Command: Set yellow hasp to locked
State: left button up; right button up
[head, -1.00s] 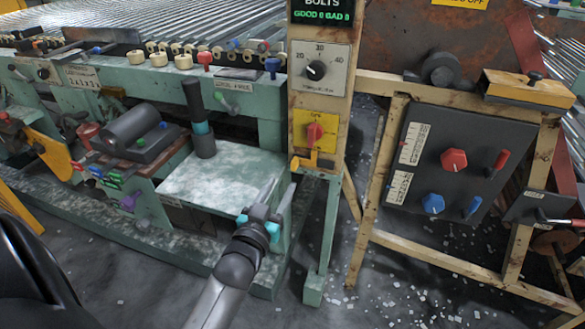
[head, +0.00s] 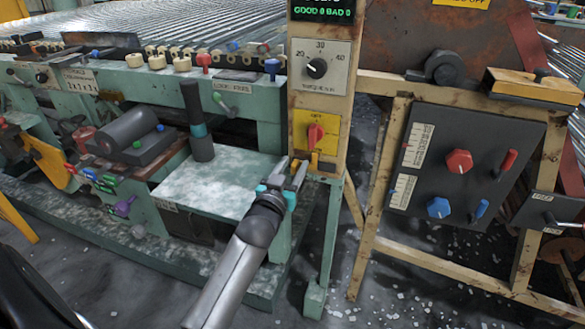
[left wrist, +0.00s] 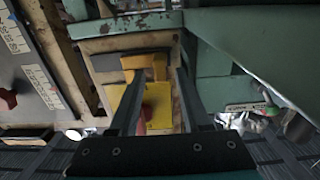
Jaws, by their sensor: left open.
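The yellow hasp (head: 314,163) is on the cream post, just below the yellow panel (head: 303,122) with a red knob (head: 315,135). In the left wrist view the yellow hasp (left wrist: 146,65) shows as a blocky bent piece beyond and between my fingertips. My left gripper (head: 294,168) is open, with its fingers pointing up toward the hasp. In the head view its fingertips partly cover the hasp's left side. In the left wrist view my left gripper (left wrist: 159,75) has nothing clearly held between its fingers. I cannot tell whether a fingertip touches the hasp. My right gripper is not in view.
A green-topped table (head: 205,185) lies left of the post, close to my left arm. A dark control panel (head: 440,190) with red and blue knobs is on the right. A black dial (head: 317,68) sits above the hasp. Glass bits litter the floor.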

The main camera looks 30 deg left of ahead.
pick_arm(q)
jog(key=shift+c, duration=0.3)
grip_shut()
dwell(1.1)
